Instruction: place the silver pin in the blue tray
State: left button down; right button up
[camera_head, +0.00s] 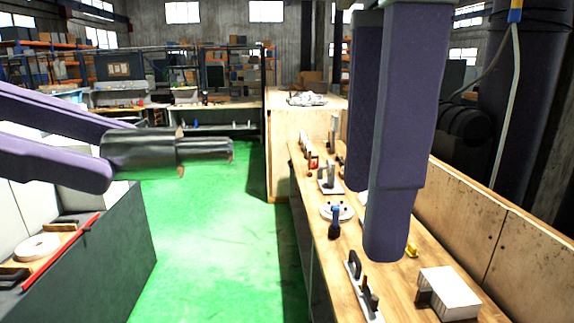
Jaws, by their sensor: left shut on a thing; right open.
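The silver pin (165,152) is a dark, shiny metal cylinder with a narrower stepped end pointing right. It lies about level in the air, left of the middle of the view. My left gripper (108,153), with long purple fingers coming in from the left, is shut on its thicker left end. My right gripper (372,215) hangs fingers down over the wooden bench at the right. Its two purple fingers are apart, with nothing seen between them. I cannot make out a blue tray in this view.
The wooden bench (400,285) carries a white block (448,292), a round plate (337,211) and several tools. A dark grey cabinet (105,265) with a red strip stands at lower left. Green floor (215,240) is clear between them. Shelves and worktables stand at the back.

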jog(key=s+a+f+m+t+y, duration=0.1)
jog(key=s+a+f+m+y, duration=0.15)
jog(key=f, duration=0.35)
jog(key=s+a+f+m+y, duration=0.1)
jog(key=a+f+m+y, duration=0.2)
jog(key=f, duration=0.3)
pick_arm(q)
jog(key=s+a+f+n+t+y, duration=0.2)
jog(key=a+n+t, duration=0.2)
jog(key=a, duration=0.1)
jog(key=shift+s+f+t, duration=0.3)
jog(key=shift+s+t, duration=0.05)
jog(key=shift+t, duration=0.05)
pick_arm(e)
jog(key=s+d+f+m+t+h, duration=0.1)
jog(key=s+d+f+m+h, duration=0.1)
jog(key=s+d+f+m, duration=0.3)
jog(key=s+d+f+m+t+h, duration=0.1)
jog(key=s+d+f+m+h, duration=0.2)
jog(key=d, duration=1.1)
notch_tip(320, 180, down, 2)
jog(key=shift+s+d+f+m+t, duration=0.2)
jog(key=shift+s+f+m+t, duration=0.1)
jog(key=shift+s+m, duration=0.6)
pick_arm(q)
jog(key=shift+w+r, duration=0.1)
jog(key=shift+r, duration=0.05)
